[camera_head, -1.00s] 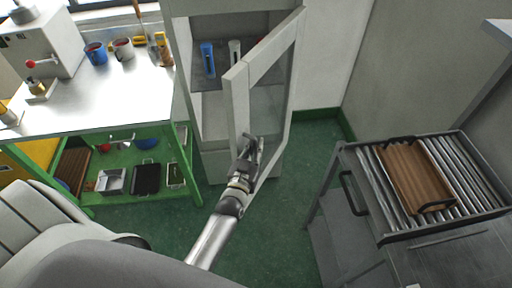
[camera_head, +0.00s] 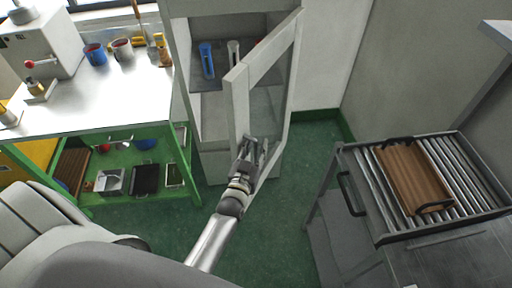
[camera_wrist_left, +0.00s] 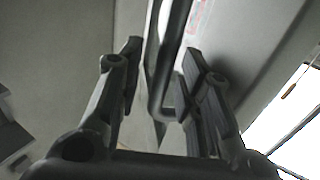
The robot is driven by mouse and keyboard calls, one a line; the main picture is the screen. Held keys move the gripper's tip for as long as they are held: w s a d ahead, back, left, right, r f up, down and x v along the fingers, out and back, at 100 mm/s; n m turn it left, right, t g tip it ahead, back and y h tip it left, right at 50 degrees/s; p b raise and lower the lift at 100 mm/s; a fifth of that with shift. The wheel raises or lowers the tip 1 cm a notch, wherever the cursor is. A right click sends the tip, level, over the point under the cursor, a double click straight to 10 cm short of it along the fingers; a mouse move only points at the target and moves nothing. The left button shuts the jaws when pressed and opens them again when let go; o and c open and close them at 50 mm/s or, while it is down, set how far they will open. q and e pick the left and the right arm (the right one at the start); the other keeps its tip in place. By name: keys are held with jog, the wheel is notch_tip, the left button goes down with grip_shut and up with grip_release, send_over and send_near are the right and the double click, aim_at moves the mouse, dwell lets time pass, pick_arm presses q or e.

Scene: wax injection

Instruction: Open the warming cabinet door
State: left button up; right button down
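The warming cabinet (camera_head: 182,50) stands at the back centre. Its pale framed door (camera_head: 240,103), with a glass pane, stands partly open, and the shelves show through the gap on the left. My left gripper (camera_head: 254,147) is at the lower part of the door, on its outer face. In the left wrist view a dark bent handle bar (camera_wrist_left: 157,75) lies between the two spread fingers of my left gripper (camera_wrist_left: 160,90). The bar is close to the right finger, with a gap to the left finger. I cannot tell whether they touch. My right gripper is not in view.
A green-framed workbench (camera_head: 95,105) with cups and tools stands at the left. A roller table (camera_head: 478,165) carrying a brown tray (camera_head: 412,175) stands at the right. Green floor (camera_head: 285,215) is clear between the cabinet and the roller table.

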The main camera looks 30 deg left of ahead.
pick_arm(q)
jog(key=s+d, duration=0.1)
jog(key=s, duration=1.1)
jog(key=shift+d, duration=0.4)
jog(key=shift+w, duration=0.1)
jog(key=shift+c, duration=0.5)
